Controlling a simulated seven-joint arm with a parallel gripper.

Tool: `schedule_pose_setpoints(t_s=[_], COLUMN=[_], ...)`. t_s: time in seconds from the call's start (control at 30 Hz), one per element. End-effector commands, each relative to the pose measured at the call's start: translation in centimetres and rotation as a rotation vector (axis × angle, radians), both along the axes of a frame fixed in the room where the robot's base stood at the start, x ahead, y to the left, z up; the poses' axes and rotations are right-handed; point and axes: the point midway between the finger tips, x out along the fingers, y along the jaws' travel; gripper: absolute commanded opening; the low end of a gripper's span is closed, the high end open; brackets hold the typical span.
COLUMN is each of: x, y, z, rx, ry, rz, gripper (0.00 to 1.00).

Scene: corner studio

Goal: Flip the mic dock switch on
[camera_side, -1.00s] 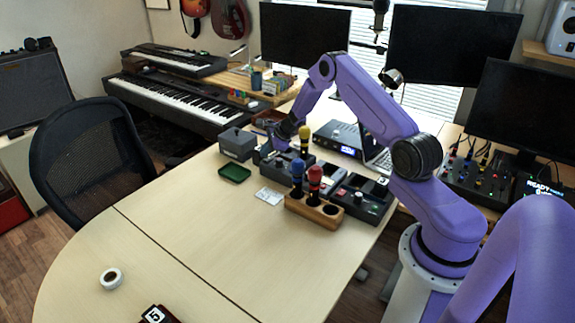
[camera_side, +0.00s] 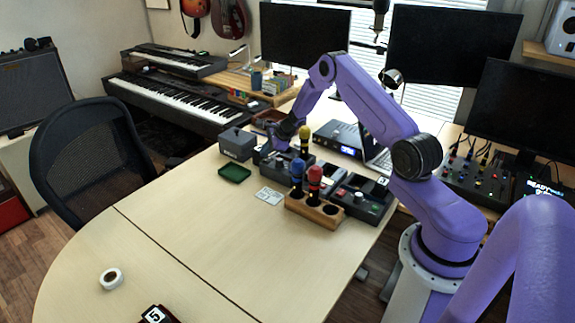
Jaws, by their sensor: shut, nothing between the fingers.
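Several dark dock units stand in a row on the desk, and I cannot tell which one is the mic dock. The left dock (camera_side: 271,173) is under my gripper (camera_side: 268,154), which points down at its back left part. My gripper is shut and holds nothing. It is small in this view, and I cannot tell whether it touches the dock. Any switch there is hidden or too small to make out. The right dock (camera_side: 364,205) carries small red and green marks. Microphones with a blue head (camera_side: 297,168), a red head (camera_side: 315,175) and a yellow head (camera_side: 305,133) stand upright nearby.
A wooden holder (camera_side: 300,207) stands in front of the docks. A grey box (camera_side: 237,143) and a green tray (camera_side: 234,173) sit left of them. A white card (camera_side: 269,195) lies in front. An audio unit (camera_side: 335,144) is behind. The front desk area (camera_side: 190,225) is mostly clear.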

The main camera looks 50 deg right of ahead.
Motion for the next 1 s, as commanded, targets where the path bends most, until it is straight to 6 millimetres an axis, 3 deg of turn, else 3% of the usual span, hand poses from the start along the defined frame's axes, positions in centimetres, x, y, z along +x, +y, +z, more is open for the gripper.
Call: schedule_pose_setpoints(t_s=[1.0], x=[0.0], y=[0.0], z=[-1.2], rx=[0.0], ry=[0.0], rz=[0.0], gripper=[0.0])
